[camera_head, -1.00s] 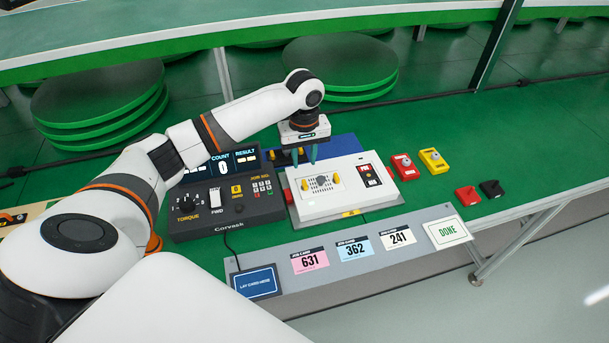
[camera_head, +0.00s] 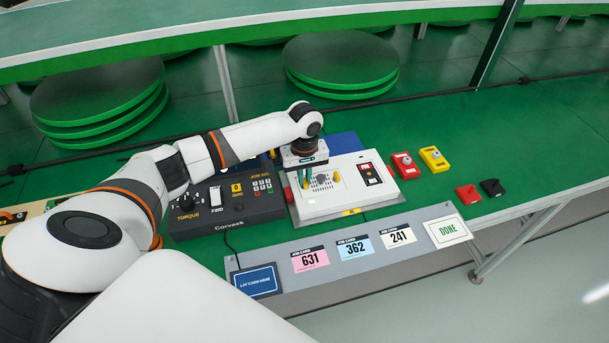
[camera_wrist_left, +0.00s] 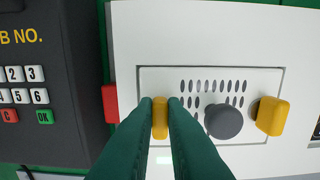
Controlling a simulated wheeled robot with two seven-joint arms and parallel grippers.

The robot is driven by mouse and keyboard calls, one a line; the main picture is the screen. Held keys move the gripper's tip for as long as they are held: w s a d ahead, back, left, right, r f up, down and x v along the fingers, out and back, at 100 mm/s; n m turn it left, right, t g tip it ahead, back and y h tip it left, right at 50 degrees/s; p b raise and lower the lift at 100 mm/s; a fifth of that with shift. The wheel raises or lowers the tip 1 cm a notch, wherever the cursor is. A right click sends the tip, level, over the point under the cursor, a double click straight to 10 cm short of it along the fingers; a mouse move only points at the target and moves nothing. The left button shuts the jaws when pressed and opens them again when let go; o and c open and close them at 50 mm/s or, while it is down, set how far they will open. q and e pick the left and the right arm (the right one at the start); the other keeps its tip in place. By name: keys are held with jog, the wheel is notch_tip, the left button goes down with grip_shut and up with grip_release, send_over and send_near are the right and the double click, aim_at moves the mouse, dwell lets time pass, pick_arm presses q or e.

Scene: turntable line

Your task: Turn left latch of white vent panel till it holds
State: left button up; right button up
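The white vent panel (camera_head: 330,205) lies on the bench right of the torque console. Its grille plate (camera_wrist_left: 205,78) has rows of slots, a grey round knob (camera_wrist_left: 223,120) and a yellow latch at each end. The left latch (camera_wrist_left: 160,118) stands between the fingertips of my left gripper (camera_wrist_left: 160,103), upright in the wrist view, with a finger against each side. In the head view my left gripper (camera_head: 304,180) reaches down onto the panel's left part and mostly hides this latch. The right latch (camera_wrist_left: 271,115) is free and slightly tilted. My right gripper is not in view.
The dark console (camera_head: 227,210) stands close on the left. A red block (camera_wrist_left: 110,103) touches the panel's left edge. Red and yellow switch boxes (camera_head: 434,160) stand to the right. Number cards (camera_head: 353,248) lie on the front strip.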

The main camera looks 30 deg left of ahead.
pick_arm(q)
grip_shut()
jog(key=shift+r+m+p, duration=0.2)
jog(key=shift+m+p, duration=0.3)
jog(key=shift+p, duration=0.35)
jog(key=m+p, duration=0.3)
jog(key=shift+d, duration=0.15)
jog(key=m+p, duration=0.2)
jog(key=shift+m, duration=0.3)
jog(key=shift+w+f+m+p, duration=0.15)
jog(key=shift+m+p, duration=0.75)
jog(key=shift+m, duration=0.8)
jog(key=o, duration=0.7)
grip_release()
jog(key=shift+c, duration=0.2)
